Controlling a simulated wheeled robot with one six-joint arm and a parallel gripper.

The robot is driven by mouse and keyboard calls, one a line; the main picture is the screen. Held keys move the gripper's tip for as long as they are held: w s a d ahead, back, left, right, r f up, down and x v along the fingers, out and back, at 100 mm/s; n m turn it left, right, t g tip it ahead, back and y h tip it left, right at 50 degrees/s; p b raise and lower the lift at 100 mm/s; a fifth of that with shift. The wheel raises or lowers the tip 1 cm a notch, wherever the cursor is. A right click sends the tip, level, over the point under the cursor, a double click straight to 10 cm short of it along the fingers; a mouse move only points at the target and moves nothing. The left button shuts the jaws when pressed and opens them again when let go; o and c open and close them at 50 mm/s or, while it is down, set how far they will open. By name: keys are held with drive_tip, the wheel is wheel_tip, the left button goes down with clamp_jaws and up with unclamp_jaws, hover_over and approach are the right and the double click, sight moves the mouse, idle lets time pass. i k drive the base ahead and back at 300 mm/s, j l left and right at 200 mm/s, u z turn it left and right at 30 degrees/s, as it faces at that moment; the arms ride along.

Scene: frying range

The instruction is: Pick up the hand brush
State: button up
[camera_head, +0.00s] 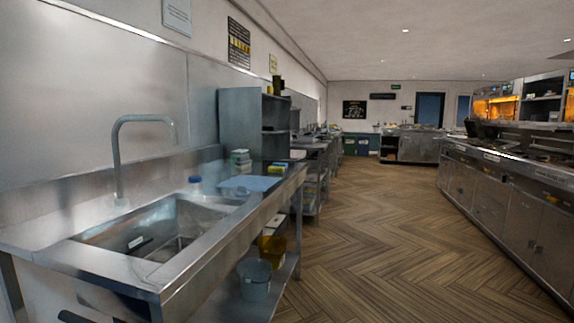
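I cannot make out a hand brush for certain in this view. A steel sink (181,216) stands at the left with a tall curved tap. A small dark and white item (138,242) shows inside the basin, too small to identify. My gripper does not show. A dark shape cut off at the bottom left edge cannot be identified.
Below the counter, a grey bucket (254,280) and a yellow bucket (272,249) stand on a low shelf. A grey shelf unit (240,125) stands beyond. The wooden floor (390,230) is clear down the middle. A cooking range (492,190) lines the right.

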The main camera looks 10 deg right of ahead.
sight(243, 163)
drive_tip(key=i+l+z, duration=0.55)
drive_tip(key=i+z, duration=0.15)
drive_tip(key=i, duration=0.25)
drive_tip(key=i+l+z, duration=0.15)
drive_tip(key=i, duration=1.5)
drive_tip(key=i+u, duration=0.15)
drive_tip(key=i, duration=0.6)
drive_tip(key=i+l+u, duration=0.1)
drive_tip(key=i, duration=0.65)
drive_tip(key=i+u, duration=0.25)
drive_tip(key=u, duration=0.2)
drive_tip(key=i+u, duration=0.25)
drive_tip(key=u, duration=0.25)
drive_tip(key=i+l+u, duration=0.1)
drive_tip(key=u, duration=0.35)
drive_tip(key=i+u, duration=0.4)
drive_tip(key=i+l+u, duration=0.1)
drive_tip(key=u, duration=0.25)
drive_tip(key=i+l+z, duration=0.15)
drive_tip(key=i, duration=0.1)
